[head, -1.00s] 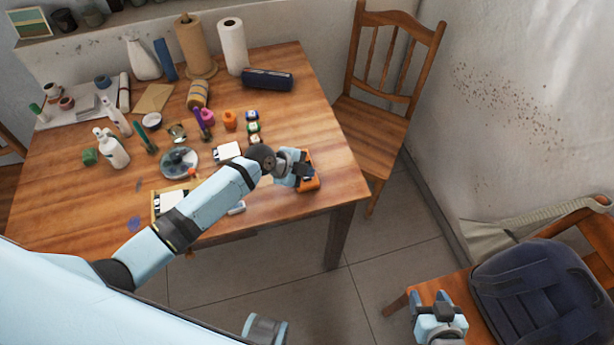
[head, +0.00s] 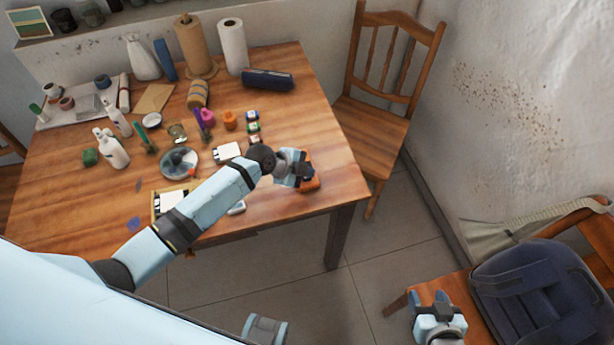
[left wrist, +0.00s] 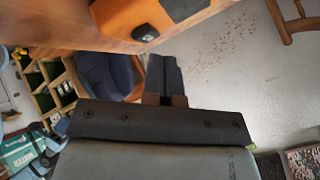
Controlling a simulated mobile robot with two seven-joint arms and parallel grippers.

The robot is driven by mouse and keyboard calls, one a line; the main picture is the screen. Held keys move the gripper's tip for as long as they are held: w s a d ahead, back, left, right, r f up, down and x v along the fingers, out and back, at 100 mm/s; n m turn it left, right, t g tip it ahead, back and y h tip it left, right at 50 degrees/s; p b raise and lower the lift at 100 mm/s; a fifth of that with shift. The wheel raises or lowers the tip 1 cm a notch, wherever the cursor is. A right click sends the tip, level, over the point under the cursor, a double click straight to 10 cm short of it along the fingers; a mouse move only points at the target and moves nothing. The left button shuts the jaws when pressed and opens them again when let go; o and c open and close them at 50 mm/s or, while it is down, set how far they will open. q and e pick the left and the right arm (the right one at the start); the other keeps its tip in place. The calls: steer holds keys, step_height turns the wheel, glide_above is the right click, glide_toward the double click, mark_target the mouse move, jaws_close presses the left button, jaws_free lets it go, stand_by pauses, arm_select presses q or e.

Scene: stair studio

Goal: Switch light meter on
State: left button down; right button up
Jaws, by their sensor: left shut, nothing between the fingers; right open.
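The light meter (head: 309,183) is an orange device at the right end of the wooden table, partly hidden by my left gripper in the head view. My left gripper (head: 303,171) is shut and empty, at or just above the meter. In the left wrist view the meter's orange body (left wrist: 125,15) shows at the top, with a black knob or switch (left wrist: 145,32) on it. The shut fingertips (left wrist: 164,66) are below that switch in the picture; I cannot tell whether they touch the meter. My right gripper (head: 434,308) is open and empty, low at the right, away from the table.
The wooden table (head: 290,215) holds bottles, paper rolls (head: 232,46), a dark blue case (head: 267,79), a round dish (head: 179,162) and small pots left of the meter. A wooden chair (head: 372,130) stands close to its right. A dark blue backpack (head: 535,290) sits at lower right.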

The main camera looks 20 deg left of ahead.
mark_target(307, 179)
stand_by(0.4)
arm_select(q)
steer(key=shift+f+b, duration=0.5)
steer(key=shift+f, duration=0.1)
stand_by(0.4)
steer(key=shift+r+p, duration=0.3)
steer(key=shift+r, duration=0.3)
step_height(307, 179, up, 6)
steer(key=p, duration=0.4)
stand_by(0.6)
